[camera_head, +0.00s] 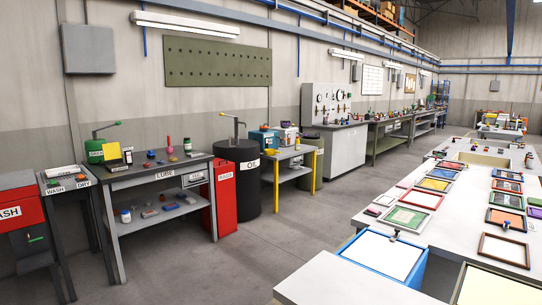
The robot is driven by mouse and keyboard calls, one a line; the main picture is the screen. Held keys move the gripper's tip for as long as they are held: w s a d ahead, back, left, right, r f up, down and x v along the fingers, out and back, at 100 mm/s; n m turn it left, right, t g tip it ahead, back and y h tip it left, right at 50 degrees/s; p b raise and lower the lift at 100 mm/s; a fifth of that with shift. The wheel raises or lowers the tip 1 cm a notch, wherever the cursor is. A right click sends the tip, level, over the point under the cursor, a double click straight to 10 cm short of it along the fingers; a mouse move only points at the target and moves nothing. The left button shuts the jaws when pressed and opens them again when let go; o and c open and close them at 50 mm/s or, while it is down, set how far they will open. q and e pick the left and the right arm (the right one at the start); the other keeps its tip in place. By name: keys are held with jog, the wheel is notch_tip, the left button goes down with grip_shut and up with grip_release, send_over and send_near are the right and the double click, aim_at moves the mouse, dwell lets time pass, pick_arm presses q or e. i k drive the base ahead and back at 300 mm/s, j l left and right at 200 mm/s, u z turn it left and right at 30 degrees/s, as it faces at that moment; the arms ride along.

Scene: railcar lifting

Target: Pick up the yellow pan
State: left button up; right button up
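No gripper of mine is in view. A small yellow object (270,153), possibly the pan, lies at the front left of the yellow-legged table (296,153) by the wall; it is too small to tell its shape surely. Another yellow item (112,151), flat-sided and upright, stands on the left end of the grey bench (150,172) marked LUBE. Both are far from me, left of the middle of the picture.
A black OIL drum (238,185) and a red RAGS bin (222,200) stand between the bench and the yellow-legged table. A long white table (470,205) with several coloured frames fills the right side. The grey floor (270,240) between is clear.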

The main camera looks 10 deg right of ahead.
aim_at(273, 153)
jog(key=i+j+u, duration=0.1)
jog(key=i+u, duration=0.35)
jog(key=i, duration=0.3)
jog(key=i+l+u, duration=0.2)
jog(key=i+u, duration=0.25)
jog(key=i, duration=0.3)
jog(key=i+z, duration=0.2)
jog(key=i, duration=0.3)
jog(key=i+j+z, duration=0.15)
jog(key=i, duration=0.35)
jog(key=i+j+z, duration=0.2)
jog(key=i, duration=0.3)
jog(key=i+l+z, duration=0.15)
jog(key=i+z, duration=0.95)
jog(key=i, duration=1.1)
jog(key=i+j, duration=0.15)
jog(key=i, duration=0.95)
jog(key=i+l, duration=0.15)
jog(key=i, duration=0.75)
jog(key=i+l+z, duration=0.15)
jog(key=i, duration=0.75)
